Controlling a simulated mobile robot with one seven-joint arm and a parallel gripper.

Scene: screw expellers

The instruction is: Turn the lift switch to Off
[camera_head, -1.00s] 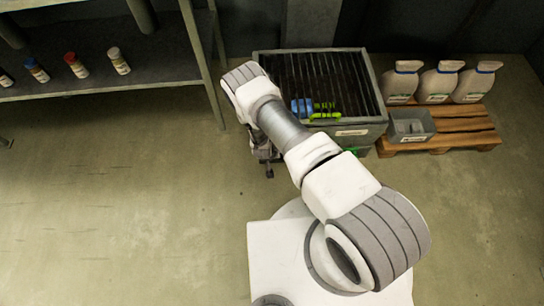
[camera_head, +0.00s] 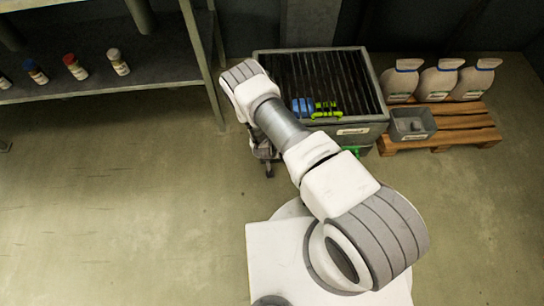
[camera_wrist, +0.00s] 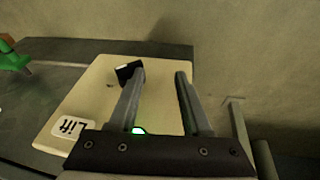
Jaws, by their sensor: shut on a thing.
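In the wrist view a pale panel (camera_wrist: 85,100) carries a white label (camera_wrist: 69,127) reading "Lift", upside down. The black lift switch (camera_wrist: 127,71) shows at the tip of the left finger, which hides part of it. A green light (camera_wrist: 138,130) glows on the panel, partly behind the left finger. In the head view my gripper (camera_head: 267,163) hangs low at the left side of the machine, and the switch is hidden there.
The grated machine (camera_head: 352,122) holds blue and green items (camera_head: 315,108). A green part (camera_wrist: 12,58) shows at the wrist view's left. A pallet (camera_head: 455,132) with several jugs (camera_head: 438,80) and a grey bin (camera_head: 412,124) stands right. A shelf (camera_head: 150,72) is left; open floor lies below it.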

